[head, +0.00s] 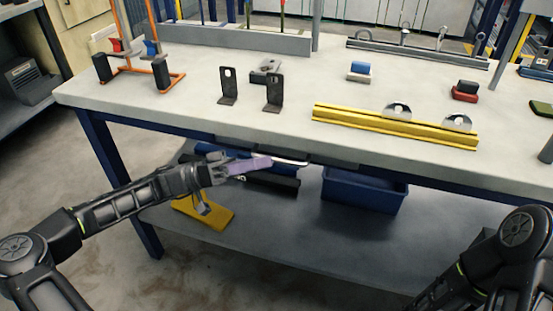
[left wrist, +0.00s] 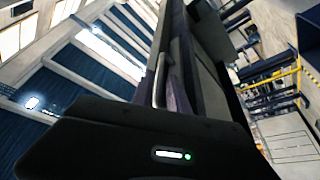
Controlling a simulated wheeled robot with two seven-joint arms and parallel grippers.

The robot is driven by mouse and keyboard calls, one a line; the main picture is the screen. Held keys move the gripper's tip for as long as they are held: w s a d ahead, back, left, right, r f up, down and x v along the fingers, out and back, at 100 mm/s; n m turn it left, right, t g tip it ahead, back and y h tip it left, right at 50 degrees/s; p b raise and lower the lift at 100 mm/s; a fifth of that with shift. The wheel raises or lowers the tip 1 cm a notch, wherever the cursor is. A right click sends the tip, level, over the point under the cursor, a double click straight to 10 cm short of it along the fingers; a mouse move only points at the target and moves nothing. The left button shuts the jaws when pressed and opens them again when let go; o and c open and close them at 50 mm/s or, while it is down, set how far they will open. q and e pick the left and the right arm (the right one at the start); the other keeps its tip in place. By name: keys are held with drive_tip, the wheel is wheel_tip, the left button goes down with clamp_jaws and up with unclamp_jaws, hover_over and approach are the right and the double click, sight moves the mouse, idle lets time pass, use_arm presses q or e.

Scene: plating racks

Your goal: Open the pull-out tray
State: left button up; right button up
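The pull-out tray (head: 262,180) hangs under the front of the workbench, dark, with a pale metal handle bar (head: 291,161) along its front. My left gripper (head: 262,164), with purple fingers, is at the left part of this handle. In the left wrist view, a silver bar (left wrist: 160,82) shows between or right beside the purple fingers (left wrist: 180,92). I cannot tell whether they touch or grip it. The tray's inside is hidden by the benchtop. Part of my right arm is at the lower right, but its gripper is out of view.
A blue bin (head: 364,190) stands right of the tray on the lower shelf (head: 300,235). A yellow item (head: 203,211) lies below my left gripper. The benchtop (head: 210,115) holds a yellow rail (head: 390,124), black brackets (head: 273,95) and an orange rack (head: 165,75). Blue table legs stand at left.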

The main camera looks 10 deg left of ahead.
sight(276, 158)
use_arm(q)
drive_tip(key=shift+x, duration=1.75)
drive_tip(key=shift+c, duration=0.2)
clamp_jaws()
